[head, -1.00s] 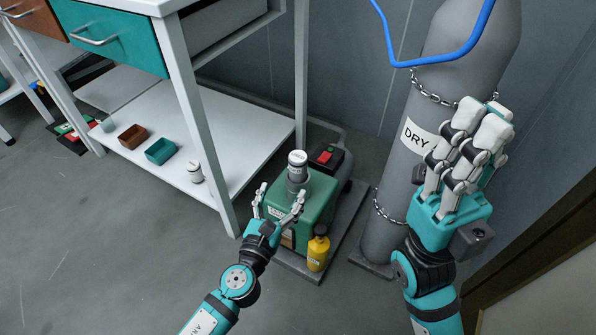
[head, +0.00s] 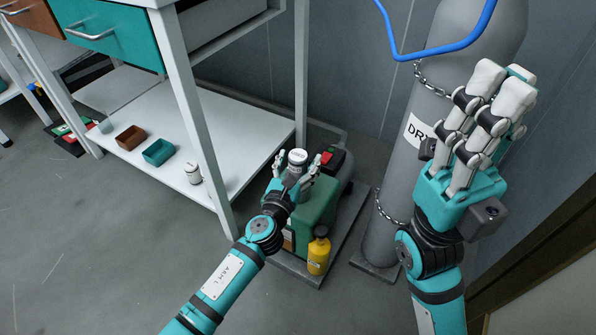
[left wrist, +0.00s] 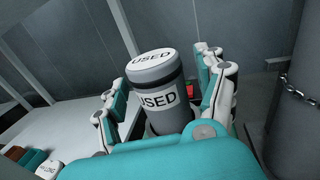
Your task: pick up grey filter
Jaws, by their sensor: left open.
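The grey filter (head: 297,163) is a small cylinder with a white lid, standing upright on top of the green pump (head: 318,201). In the left wrist view the filter (left wrist: 157,92) shows the word USED on its lid and on its side label. My left gripper (head: 294,166) is open, with its fingers on both sides of the filter. In the left wrist view a gap shows between the filter and the fingers.
A yellow bottle (head: 318,252) stands in front of the pump. A grey gas cylinder (head: 397,190) marked DRY is chained at the right. A low white shelf (head: 228,127) holds a brown bin (head: 132,137), a teal bin (head: 159,152) and a white-lidded jar (head: 193,173).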

